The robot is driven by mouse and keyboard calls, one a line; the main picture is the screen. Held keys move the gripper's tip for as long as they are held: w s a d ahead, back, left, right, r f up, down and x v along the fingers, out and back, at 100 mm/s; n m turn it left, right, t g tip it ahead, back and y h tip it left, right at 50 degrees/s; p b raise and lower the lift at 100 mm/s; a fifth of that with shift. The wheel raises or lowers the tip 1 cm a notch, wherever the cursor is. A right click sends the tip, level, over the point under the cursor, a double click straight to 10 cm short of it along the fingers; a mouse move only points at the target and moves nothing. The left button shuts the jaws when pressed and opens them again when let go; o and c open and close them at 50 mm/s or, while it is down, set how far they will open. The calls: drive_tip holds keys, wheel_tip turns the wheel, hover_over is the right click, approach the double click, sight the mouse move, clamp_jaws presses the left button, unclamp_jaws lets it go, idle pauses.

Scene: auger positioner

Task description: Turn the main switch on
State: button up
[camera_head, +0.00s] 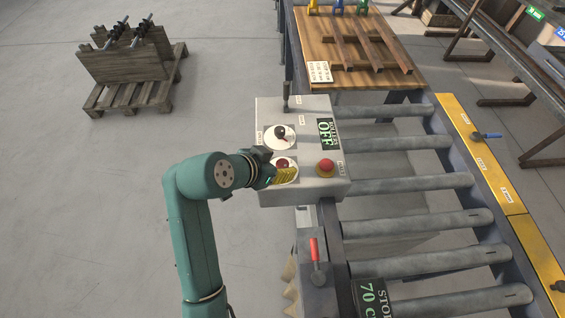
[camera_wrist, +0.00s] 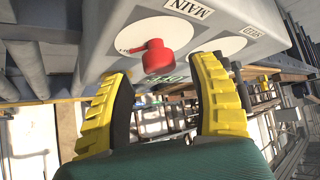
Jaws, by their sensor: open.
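The main switch is a red rotary knob (camera_wrist: 157,57) on a round white plate with a MAIN label (camera_wrist: 190,8) in the wrist view. In the head view its red knob (camera_head: 282,162) shows on the top of the grey control box (camera_head: 318,188), partly covered by my gripper. My gripper (camera_wrist: 163,75) is open, its yellow fingers on either side of the red knob with gaps visible. I cannot tell whether the fingertips reach its depth. In the head view my gripper (camera_head: 285,175) is at the box's lower left corner.
A second dial with a black knob (camera_head: 281,132), a red mushroom button (camera_head: 326,166), a black lever (camera_head: 286,97) and an OFF display (camera_head: 325,133) share the box. A red-handled lever (camera_head: 314,249) stands below it. Rollers (camera_head: 410,185) lie right; open floor lies left.

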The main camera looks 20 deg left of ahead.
drive_tip(key=shift+x, duration=1.25)
clamp_jaws()
